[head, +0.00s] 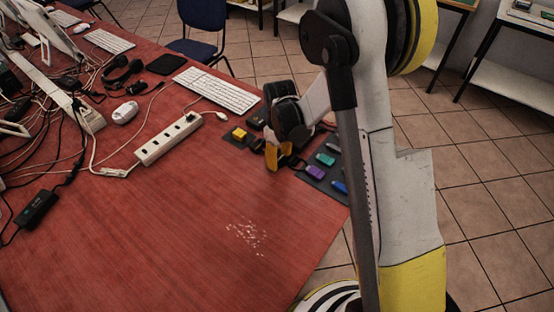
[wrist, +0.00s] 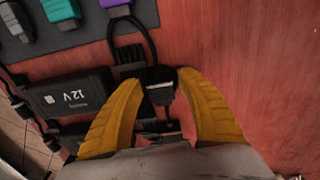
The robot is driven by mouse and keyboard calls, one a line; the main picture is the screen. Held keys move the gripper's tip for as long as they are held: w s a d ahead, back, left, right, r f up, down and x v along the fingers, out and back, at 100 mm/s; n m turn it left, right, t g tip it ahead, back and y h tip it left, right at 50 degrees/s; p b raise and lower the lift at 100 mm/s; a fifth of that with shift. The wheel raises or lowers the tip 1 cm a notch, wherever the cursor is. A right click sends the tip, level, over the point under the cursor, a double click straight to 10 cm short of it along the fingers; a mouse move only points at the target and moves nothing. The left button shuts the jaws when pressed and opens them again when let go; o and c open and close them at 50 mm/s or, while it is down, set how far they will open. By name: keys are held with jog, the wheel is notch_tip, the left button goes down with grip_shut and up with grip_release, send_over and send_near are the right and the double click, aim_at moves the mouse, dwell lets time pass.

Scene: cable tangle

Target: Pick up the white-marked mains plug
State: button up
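My gripper (head: 279,154) is low over the right part of the red table in the head view. In the wrist view its two yellow fingers (wrist: 161,80) stand apart. A black plug (wrist: 158,90) with a pale grey patch lies between the fingertips, its sides close to both. I cannot tell if they touch it. The pale patch may be the white marking. A black cable (wrist: 150,38) loops near the plug at the top. Another dark part lies below it, partly hidden by the gripper. In the head view my gripper hides this plug.
A dark mat (head: 306,179) holds teal (head: 325,159), purple (head: 316,172) and blue (head: 339,187) pieces near the table's edge. A white power strip (head: 168,139) and keyboard (head: 216,90) lie leftward.

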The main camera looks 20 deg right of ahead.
aim_at(281, 157)
grip_shut()
jog(key=shift+r, duration=0.45)
jog(key=r+p, duration=0.2)
jog(key=r, duration=0.2)
jog(key=shift+s+d+p, duration=0.1)
jog(key=shift+d+p, duration=0.15)
jog(key=shift+p, duration=0.15)
jog(key=s+d+r+p, duration=0.3)
jog(key=s+d+r, duration=0.2)
jog(key=d, duration=0.4)
jog(key=shift+s+d+r+p, duration=0.25)
jog(key=shift+d+r+p, duration=0.1)
jog(key=shift+r, duration=0.2)
